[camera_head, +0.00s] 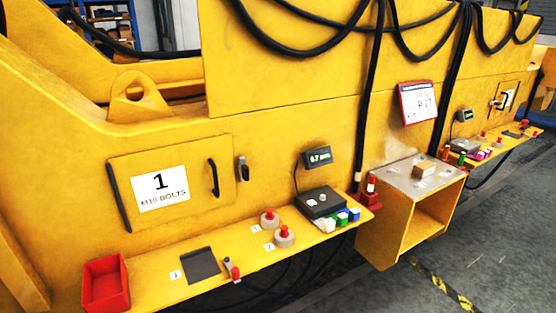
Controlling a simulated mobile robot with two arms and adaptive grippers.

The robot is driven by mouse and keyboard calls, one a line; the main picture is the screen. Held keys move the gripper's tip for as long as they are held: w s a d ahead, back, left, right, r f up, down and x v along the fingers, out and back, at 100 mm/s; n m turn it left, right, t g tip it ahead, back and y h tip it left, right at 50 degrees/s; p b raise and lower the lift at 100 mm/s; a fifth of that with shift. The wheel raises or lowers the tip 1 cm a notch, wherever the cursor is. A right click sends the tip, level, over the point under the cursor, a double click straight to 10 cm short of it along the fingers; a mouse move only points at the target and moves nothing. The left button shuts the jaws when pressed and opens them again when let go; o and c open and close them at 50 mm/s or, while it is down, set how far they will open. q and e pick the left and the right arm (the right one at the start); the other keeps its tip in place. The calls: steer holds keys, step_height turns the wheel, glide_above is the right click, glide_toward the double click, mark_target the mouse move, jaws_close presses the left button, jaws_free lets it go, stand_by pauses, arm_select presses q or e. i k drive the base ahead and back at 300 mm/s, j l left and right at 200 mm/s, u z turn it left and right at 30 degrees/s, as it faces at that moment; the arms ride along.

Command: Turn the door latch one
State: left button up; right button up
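A yellow door (142,206) carries a white label reading "1 M10 BOLTS" (161,188) on the large yellow casting at the left. It lies flush with the casting and looks closed. A black bar handle (213,178) is on the right part of the door, and another black bar (118,197) runs along its left edge. A small grey and black latch (242,168) sits just right of the door and looks upright. Neither of my grippers shows in the head view.
A yellow shelf below the door holds a red bin (105,283), a dark pad (200,264), a red-tipped toggle (233,270), two red-topped knobs (284,236) and a black scale (321,202). A yellow box stand (412,180) juts out rightward. Black cables hang above. Grey floor is open at lower right.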

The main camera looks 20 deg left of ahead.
mark_target(244, 170)
steer(key=i+l+u, duration=0.1)
steer(key=u, duration=0.3)
steer(key=l+u, duration=0.15)
steer(key=u, duration=0.2)
steer(key=i+l+u, duration=0.1)
steer(key=u, duration=0.3)
steer(key=l, duration=0.1)
